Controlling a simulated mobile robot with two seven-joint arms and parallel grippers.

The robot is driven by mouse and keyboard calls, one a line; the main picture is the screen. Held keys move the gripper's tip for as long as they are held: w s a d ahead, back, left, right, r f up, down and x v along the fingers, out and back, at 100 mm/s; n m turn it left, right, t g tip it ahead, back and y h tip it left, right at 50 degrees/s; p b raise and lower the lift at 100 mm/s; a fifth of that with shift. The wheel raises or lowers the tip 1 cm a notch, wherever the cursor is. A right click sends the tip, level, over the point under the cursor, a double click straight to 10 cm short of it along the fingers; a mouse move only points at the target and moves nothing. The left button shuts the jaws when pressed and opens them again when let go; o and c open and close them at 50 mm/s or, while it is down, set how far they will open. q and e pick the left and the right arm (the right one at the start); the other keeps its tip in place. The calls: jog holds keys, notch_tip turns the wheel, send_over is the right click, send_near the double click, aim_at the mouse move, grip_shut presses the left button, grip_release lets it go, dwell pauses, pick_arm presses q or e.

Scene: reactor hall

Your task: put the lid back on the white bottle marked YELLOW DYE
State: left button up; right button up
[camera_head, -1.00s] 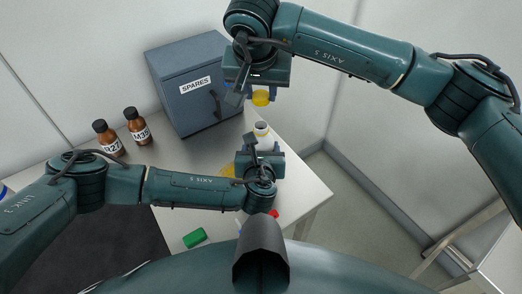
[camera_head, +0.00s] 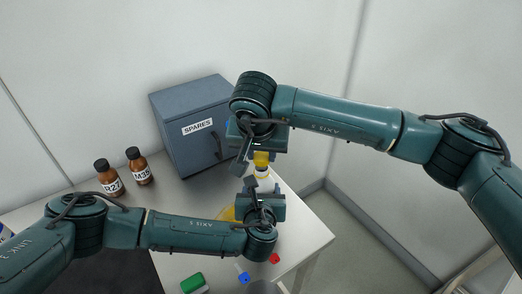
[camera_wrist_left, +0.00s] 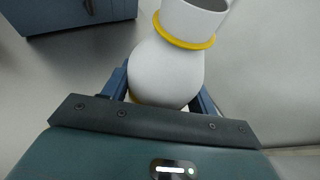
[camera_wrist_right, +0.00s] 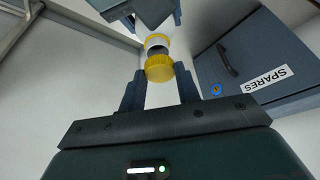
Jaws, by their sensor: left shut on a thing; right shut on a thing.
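The white bottle (camera_head: 262,173) stands upright in the head view, its label not readable. In the left wrist view the bottle (camera_wrist_left: 165,72) has a yellow ring around its neck, and its top is cut off near the frame edge. My left gripper (camera_head: 264,186) is shut on the bottle's body. My right gripper (camera_head: 261,154) is shut on the yellow lid (camera_head: 261,158) and holds it above the bottle's neck. The right wrist view shows the lid (camera_wrist_right: 159,69) between the fingers, close to the neck's ring (camera_wrist_right: 157,41); whether they touch cannot be told.
A grey SPARES cabinet (camera_head: 193,125) stands behind to the left. Two brown bottles (camera_head: 108,178) (camera_head: 138,166) stand left of it. Green (camera_head: 193,284), blue (camera_head: 243,277) and red (camera_head: 274,258) pieces lie near the front. A yellow thing (camera_head: 228,214) is partly hidden by my left arm.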

jog(key=shift+f, duration=0.85)
jog(key=shift+f, duration=0.55)
